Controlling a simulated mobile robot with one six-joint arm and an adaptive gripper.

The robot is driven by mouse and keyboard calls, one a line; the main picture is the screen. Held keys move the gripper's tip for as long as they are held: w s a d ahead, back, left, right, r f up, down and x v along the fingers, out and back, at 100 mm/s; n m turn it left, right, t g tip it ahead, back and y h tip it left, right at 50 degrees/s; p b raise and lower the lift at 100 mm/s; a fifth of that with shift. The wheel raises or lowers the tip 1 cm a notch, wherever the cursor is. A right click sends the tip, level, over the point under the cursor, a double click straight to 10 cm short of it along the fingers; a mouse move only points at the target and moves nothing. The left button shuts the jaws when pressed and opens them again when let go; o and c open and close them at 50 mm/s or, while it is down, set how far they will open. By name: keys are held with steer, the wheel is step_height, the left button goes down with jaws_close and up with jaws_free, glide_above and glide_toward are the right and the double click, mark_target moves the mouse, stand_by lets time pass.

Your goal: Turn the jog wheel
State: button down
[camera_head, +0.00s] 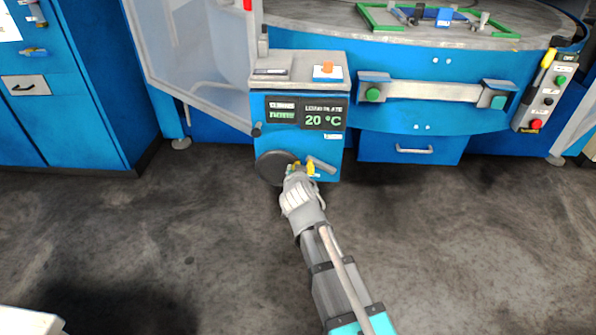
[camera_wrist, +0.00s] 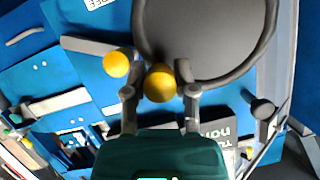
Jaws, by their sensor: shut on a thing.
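The jog wheel (camera_head: 272,168) is a dark grey disc low on the front of the blue control box. In the wrist view the wheel (camera_wrist: 210,35) fills the upper right. A round yellow knob (camera_wrist: 160,84) sits at its rim. My gripper (camera_wrist: 160,92) is shut on this knob, one finger on each side. In the head view my gripper (camera_head: 297,172) is at the wheel's right edge and partly hides the knob. A second yellow knob (camera_wrist: 117,63), by a grey lever (camera_wrist: 87,46), is just left of my gripper in the wrist view, apart from it.
The control box (camera_head: 258,135) has a display (camera_head: 322,114) reading 20 °C above the wheel. A small dark knob (camera_head: 257,130) juts from its left side, also in the wrist view (camera_wrist: 263,108). A round machine table (camera_head: 420,38) stands behind. The floor (camera_head: 160,230) around is open.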

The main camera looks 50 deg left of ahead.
steer(key=shift+d, duration=0.1)
steer(key=shift+c, duration=2)
jaws_free()
